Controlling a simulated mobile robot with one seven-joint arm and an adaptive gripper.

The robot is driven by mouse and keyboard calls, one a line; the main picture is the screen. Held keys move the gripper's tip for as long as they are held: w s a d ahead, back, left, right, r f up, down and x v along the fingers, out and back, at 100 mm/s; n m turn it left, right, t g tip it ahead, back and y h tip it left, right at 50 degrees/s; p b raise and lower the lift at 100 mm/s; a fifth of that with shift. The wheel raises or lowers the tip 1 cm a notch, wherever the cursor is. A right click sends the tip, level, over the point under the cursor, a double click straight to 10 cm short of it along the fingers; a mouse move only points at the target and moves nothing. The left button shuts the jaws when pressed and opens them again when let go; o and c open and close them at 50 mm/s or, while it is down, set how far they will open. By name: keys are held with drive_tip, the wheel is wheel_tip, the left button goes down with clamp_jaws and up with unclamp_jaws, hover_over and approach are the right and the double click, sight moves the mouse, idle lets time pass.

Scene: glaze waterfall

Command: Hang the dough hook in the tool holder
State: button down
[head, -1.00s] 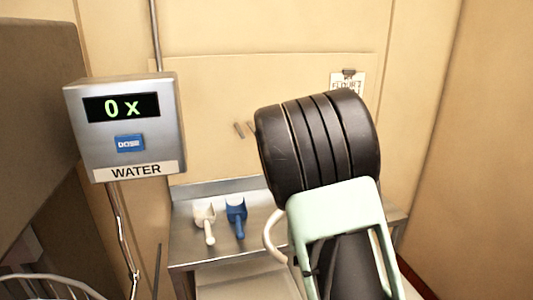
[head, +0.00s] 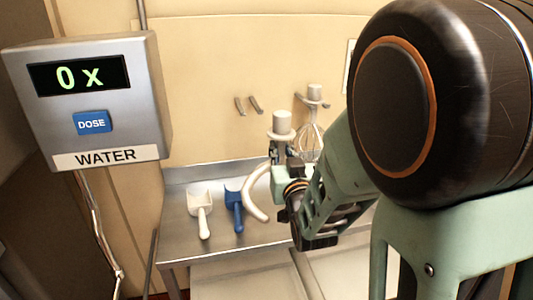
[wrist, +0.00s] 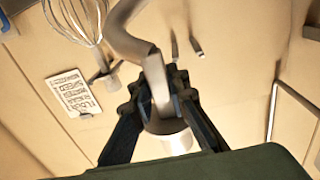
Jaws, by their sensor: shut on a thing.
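The dough hook is a pale tool with a thick cylindrical top (head: 282,122) and a curved arm (head: 255,195) hanging below. My gripper (head: 279,153) is shut on it just under the top, holding it roughly upright above the steel table. In the wrist view the fingers (wrist: 160,95) close on the hook's shank (wrist: 130,42), with the cylinder behind them. The tool holder's two empty prongs (head: 247,105) stick out of the wall, up and left of the hook, apart from it. They also show in the wrist view (wrist: 186,47).
A wire whisk (head: 312,140) hangs from similar prongs to the right. A white scoop (head: 200,210) and a blue scoop (head: 235,205) lie on the steel table (head: 180,245). The water dosing box (head: 90,100) is at the left. A clipped paper (wrist: 73,92) is on the wall.

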drive_tip(key=s+a+r+n+y+b, duration=0.1)
drive_tip(key=s+a+r+y, duration=0.1)
drive_tip(key=a+r, duration=0.15)
drive_tip(key=f+x, duration=0.3)
drive_tip(key=x, duration=2)
drive_tip(key=shift+w+d+b, duration=0.2)
drive_tip(key=shift+w+b, duration=0.2)
drive_tip(key=shift+w, duration=0.05)
idle(1.4)
idle(0.3)
drive_tip(key=shift+r+b, duration=0.1)
drive_tip(key=shift+b, duration=0.45)
drive_tip(key=shift+b, duration=0.65)
idle(0.3)
drive_tip(key=shift+f+b, duration=0.7)
drive_tip(key=shift+b, duration=0.25)
